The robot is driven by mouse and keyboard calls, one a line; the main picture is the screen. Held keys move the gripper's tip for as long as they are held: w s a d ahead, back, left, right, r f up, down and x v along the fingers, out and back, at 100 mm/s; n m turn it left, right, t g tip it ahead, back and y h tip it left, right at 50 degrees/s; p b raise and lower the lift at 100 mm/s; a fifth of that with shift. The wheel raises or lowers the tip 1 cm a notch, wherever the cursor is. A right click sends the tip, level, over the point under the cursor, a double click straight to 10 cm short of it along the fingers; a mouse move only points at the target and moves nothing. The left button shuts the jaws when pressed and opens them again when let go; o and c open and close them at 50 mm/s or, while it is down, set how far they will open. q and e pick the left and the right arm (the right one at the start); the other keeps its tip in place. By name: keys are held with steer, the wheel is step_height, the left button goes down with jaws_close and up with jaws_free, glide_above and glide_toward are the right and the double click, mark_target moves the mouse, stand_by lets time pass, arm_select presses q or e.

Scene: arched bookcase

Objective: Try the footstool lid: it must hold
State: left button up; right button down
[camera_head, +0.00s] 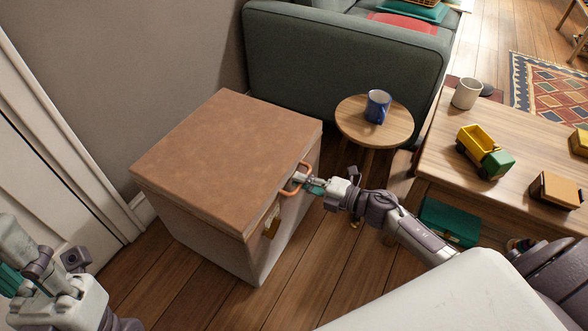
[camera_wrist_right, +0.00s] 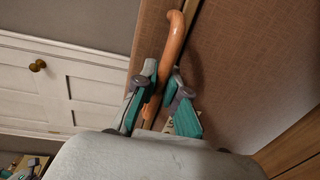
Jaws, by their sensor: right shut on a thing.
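The footstool (camera_head: 205,240) is a pale box against the wall with a flat brown lid (camera_head: 230,155). The lid lies level on the box, and I see no gap under it. An orange handle (camera_head: 305,166) is on the side facing my right arm, with a brass-coloured latch (camera_head: 271,222) nearer the front corner. My right gripper (camera_head: 303,181) is shut on the handle. In the right wrist view the handle (camera_wrist_right: 173,45) runs between the two teal-padded fingers. My left gripper (camera_head: 12,280) is at the left edge, partly cut off; its opening is unclear.
A round side table (camera_head: 350,112) with a blue mug (camera_head: 377,107) stands behind the footstool, by a green sofa (camera_head: 340,55). On the right, a wooden table (camera_head: 440,150) holds a white cup (camera_head: 466,93) and a toy truck (camera_head: 484,152). A white door (camera_head: 50,150) is at left.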

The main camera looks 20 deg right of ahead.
steer(key=shift+r+p, duration=0.45)
steer(key=shift+r, duration=0.05)
steer(key=shift+w+r+p, duration=0.1)
steer(key=shift+r+p, duration=0.2)
stand_by(0.4)
steer(key=shift+r, duration=0.15)
stand_by(0.5)
steer(key=shift+d, duration=0.1)
steer(key=shift+f, duration=0.5)
steer(key=c, duration=0.6)
jaws_free()
steer(key=shift+f, duration=0.1)
steer(key=shift+o, duration=0.2)
steer(key=p+v, duration=0.1)
steer(key=v, duration=0.7)
stand_by(0.7)
